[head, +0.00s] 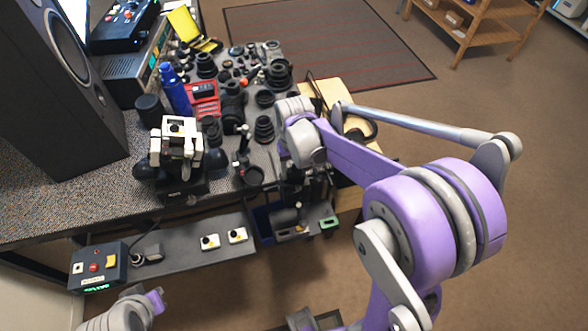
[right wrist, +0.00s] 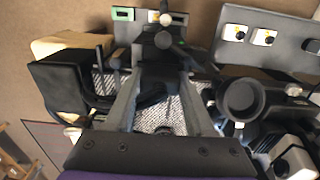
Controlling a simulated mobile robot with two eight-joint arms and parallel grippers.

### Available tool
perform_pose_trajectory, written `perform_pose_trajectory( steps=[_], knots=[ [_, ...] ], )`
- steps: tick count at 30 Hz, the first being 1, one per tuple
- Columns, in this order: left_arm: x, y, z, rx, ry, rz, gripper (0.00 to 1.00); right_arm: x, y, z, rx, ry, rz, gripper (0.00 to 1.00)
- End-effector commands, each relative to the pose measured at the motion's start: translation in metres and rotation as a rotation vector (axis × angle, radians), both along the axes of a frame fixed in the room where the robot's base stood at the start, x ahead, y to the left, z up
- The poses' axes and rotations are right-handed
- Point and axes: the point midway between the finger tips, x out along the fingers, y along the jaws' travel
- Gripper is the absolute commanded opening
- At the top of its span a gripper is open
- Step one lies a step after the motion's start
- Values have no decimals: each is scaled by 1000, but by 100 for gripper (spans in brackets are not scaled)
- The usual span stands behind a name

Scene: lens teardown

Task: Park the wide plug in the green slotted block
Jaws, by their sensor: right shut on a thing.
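In the head view my right gripper (head: 298,185) is dark and partly hidden by my arm. My left gripper is out of view; only part of its arm shows at bottom left.
Many black lens parts (head: 235,92) crowd the grey table. A stand holding a black cup (head: 252,176) is left of my right gripper. The shelf (head: 190,262) holds two white button boxes (head: 210,241) and a control box (head: 98,266).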

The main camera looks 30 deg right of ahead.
Motion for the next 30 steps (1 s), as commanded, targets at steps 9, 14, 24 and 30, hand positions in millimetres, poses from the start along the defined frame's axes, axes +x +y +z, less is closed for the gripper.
perform_pose_trajectory(
  steps=[9,14,24,30],
  knots=[
    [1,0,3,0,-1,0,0,0,0,4,0,0,0,0],
    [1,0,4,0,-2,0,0,0,0,6,0,0,0,0],
    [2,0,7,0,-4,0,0,0,0,10,0,0,0,0],
    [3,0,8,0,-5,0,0,0,0,12,0,0,0,0]
  ],
)
